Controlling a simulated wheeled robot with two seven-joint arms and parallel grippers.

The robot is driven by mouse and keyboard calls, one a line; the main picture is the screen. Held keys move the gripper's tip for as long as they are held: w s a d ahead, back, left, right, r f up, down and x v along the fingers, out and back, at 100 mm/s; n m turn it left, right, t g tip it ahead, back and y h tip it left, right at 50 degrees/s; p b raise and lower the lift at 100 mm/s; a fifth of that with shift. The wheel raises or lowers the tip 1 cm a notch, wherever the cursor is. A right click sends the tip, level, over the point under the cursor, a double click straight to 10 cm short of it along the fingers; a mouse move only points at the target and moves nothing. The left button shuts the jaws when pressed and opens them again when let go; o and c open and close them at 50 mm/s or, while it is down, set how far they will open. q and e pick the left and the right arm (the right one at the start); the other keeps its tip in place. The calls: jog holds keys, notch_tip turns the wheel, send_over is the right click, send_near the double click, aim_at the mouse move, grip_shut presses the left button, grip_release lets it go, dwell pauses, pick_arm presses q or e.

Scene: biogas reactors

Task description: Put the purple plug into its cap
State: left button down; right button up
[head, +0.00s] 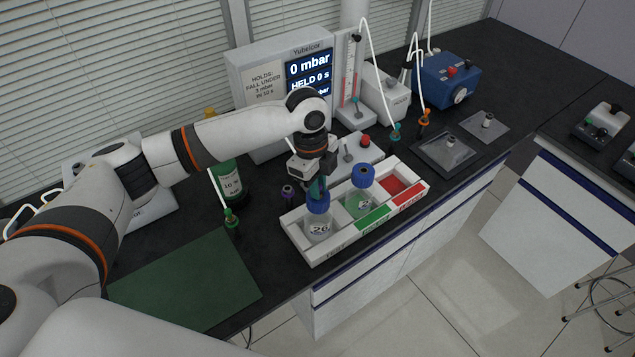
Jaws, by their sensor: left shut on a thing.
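My left gripper (318,191) points down just above the blue lid of a bottle marked 26 (319,228). It is shut on what I take to be the purple plug, which its fingers hide almost wholly. Whether the plug touches the blue lid cannot be told. The purple cap (288,193) stands upright on the dark bench, a little left of the gripper, with a pale spot on its top and no tube rising from it. My right gripper is not in view.
A white tray (310,255) holds bottle 26, a second blue-lidded bottle (362,203) and a red compartment. A green plug with tube (231,218) and a large green bottle (228,182) stand left. A display unit (262,88) stands behind. The green mat (185,285) is clear.

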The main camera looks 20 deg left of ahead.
pick_arm(q)
jog(key=c, duration=1.3)
grip_release()
notch_tip(320, 180, up, 12)
jog(key=a+b, duration=0.1)
jog(key=b, duration=0.1)
jog(key=shift+w+a, duration=0.15)
jog(key=shift+w, duration=0.05)
jog(key=shift+f, duration=0.1)
